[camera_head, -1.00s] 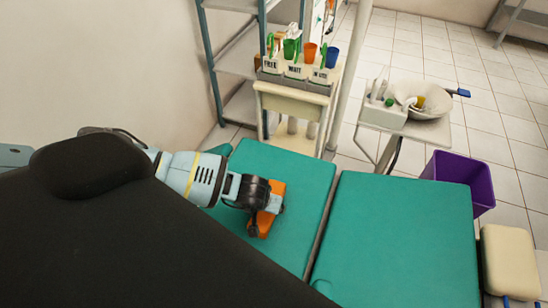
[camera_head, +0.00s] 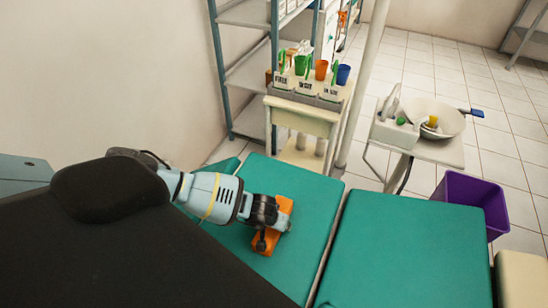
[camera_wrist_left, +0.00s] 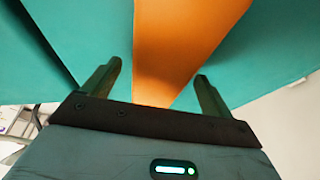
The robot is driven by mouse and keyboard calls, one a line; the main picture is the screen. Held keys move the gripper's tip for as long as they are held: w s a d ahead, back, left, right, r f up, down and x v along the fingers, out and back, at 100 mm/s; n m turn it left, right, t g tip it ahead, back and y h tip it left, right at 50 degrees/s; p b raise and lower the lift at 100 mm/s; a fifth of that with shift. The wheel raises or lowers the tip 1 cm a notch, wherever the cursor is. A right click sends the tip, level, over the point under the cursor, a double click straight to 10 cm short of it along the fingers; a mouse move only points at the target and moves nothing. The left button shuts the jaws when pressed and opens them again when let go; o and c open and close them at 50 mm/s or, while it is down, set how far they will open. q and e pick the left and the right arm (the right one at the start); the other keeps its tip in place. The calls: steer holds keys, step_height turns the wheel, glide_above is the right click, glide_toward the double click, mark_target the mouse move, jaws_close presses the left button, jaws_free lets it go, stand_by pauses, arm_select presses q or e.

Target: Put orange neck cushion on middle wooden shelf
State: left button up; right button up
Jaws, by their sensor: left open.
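The orange neck cushion (camera_head: 284,206) lies on the left teal pad (camera_head: 310,222) of the dental chair. My left gripper (camera_head: 268,226) is over it and hides its middle. In the left wrist view the orange cushion (camera_wrist_left: 180,45) runs between the two open fingers of my left gripper (camera_wrist_left: 157,90), with a gap to each finger. I cannot tell how far down the fingers reach beside it. A grey shelf unit with blue-green posts (camera_head: 252,77) stands behind at the left; I cannot make out wood on it. My right gripper is not in view.
A cream cart (camera_head: 300,120) carries labelled bins and coloured cups. A side table (camera_head: 440,152) holds a white bowl (camera_head: 450,115). A purple bin (camera_head: 475,195) stands at the right on the tiled floor. My black body part covers the lower left.

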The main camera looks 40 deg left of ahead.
arm_select(q)
steer(key=shift+w+f, duration=0.15)
steer(key=shift+f, duration=0.35)
steer(key=c, duration=1.2)
steer(key=shift+r, duration=0.2)
